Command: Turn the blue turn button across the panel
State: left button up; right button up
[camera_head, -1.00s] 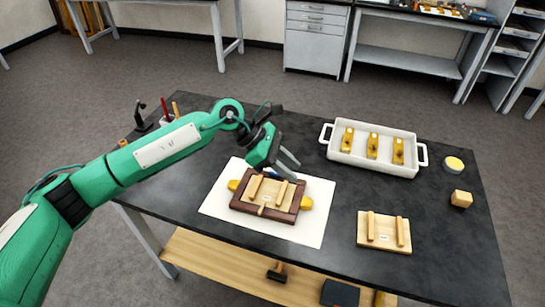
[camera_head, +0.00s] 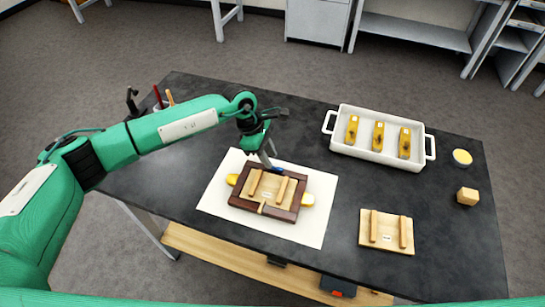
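A dark brown wooden frame (camera_head: 237,201) lies on a white sheet (camera_head: 222,207), with a light wooden panel (camera_head: 270,188) and two battens inside it. The blue turn button (camera_head: 278,170) is a small blue piece at the frame's far edge, partly hidden by my gripper; its exact angle is unclear. A light wooden piece (camera_head: 262,208) sits at the near edge. My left gripper (camera_head: 267,163) points down at the far edge, right beside the blue button. Its fingers are seen nearly edge-on, so contact and opening are unclear. My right gripper is out of view.
A white tray (camera_head: 342,147) with three yellow blocks stands at the back right.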

aim_at(275, 167)
pick_arm(q)
jog(key=shift+x, duration=1.1)
jog(key=shift+d+f+p, duration=0.2)
jog(key=shift+f+p, duration=0.1)
jog(key=shift+f, duration=0.2)
jog(key=shift+s, duration=0.1)
grip_shut()
